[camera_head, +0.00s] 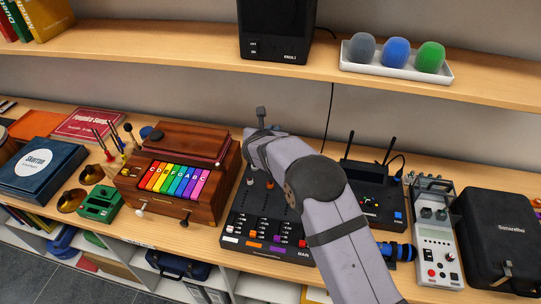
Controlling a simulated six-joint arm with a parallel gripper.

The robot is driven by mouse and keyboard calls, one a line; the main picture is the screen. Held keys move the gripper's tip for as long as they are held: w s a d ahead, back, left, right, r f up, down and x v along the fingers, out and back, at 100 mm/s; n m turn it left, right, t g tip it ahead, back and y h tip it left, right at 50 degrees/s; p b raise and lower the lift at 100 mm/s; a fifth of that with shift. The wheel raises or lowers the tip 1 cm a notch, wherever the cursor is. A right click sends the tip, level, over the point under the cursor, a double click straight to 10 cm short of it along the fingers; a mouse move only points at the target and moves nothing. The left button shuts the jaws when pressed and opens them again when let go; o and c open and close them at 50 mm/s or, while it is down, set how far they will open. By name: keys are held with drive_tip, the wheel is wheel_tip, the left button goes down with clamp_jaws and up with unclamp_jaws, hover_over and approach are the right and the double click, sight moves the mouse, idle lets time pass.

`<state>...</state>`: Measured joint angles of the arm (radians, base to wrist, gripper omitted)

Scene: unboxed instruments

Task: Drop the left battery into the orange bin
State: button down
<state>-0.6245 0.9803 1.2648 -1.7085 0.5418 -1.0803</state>
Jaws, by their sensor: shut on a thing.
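I cannot identify a battery for certain. Two small dark-topped cylinders (434,213) stand side by side on the white device at the right; I cannot tell what they are. No orange bin shows clearly.
The mixer (262,238) lies under my arm. The wooden box (187,172) with coloured keys stands to its left, and a black case (497,238) at far right. A green device (100,205) is at the left. The upper shelf (180,48) runs above the bench.

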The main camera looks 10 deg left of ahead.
wheel_tip(320, 180, down, 6)
drive_tip(key=b, duration=0.3)
drive_tip(key=shift+b, duration=0.3)
drive_tip(key=c, duration=1.7)
unclamp_jaws()
drive_tip(key=shift+c, duration=0.2)
drive_tip(key=shift+b+v, duration=1.65)
drive_tip(key=shift+v, duration=2.05)
